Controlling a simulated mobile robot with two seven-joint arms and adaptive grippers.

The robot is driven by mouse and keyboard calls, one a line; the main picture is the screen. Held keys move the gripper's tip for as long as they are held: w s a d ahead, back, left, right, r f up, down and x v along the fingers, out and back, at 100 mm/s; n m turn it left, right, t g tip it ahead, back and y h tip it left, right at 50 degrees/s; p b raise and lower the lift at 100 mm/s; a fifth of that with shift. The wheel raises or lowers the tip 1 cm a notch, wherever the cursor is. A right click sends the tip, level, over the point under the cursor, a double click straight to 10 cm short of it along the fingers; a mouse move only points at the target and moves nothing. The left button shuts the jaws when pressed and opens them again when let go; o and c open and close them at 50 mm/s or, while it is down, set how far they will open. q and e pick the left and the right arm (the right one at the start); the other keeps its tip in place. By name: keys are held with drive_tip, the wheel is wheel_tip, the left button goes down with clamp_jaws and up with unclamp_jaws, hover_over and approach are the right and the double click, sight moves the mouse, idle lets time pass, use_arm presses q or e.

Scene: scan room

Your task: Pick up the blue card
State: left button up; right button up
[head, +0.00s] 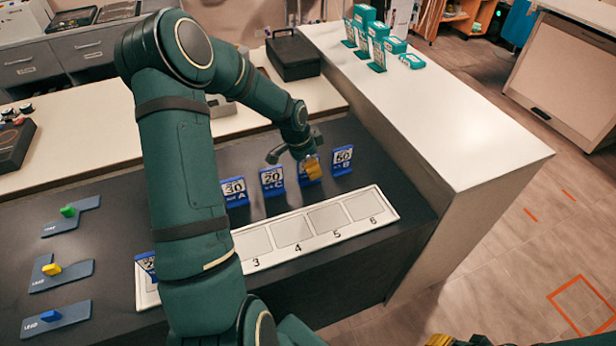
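Several blue-framed cards stand upright in a row behind the numbered white strip: card A with 30 (235,191), card C with 20 (272,181) and card B with 50 (342,159). Another card (303,181) stands between C and B, mostly hidden. Part of one more blue card (147,263) shows left of my arm. My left gripper (294,156) is over the row between C and B, its dark fingers spread apart. A yellow-orange piece (313,168) is right below it; I cannot tell whether they touch. My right gripper cannot be made out.
The white strip (385,214) has numbered squares, partly hidden by my arm. Green (68,211), yellow (51,269) and blue (50,316) blocks sit on dark plates at left. A raised white counter (450,150) bounds the right. A black box (292,57) stands behind.

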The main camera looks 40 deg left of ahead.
use_arm(q)
drive_tip(key=shift+r, duration=0.1)
clamp_jaws()
idle(0.3)
wheel_tip(320, 180, up, 9)
drive_tip(key=shift+r+p, duration=0.1)
drive_tip(key=shift+p, duration=1)
drive_tip(key=shift+r, duration=0.4)
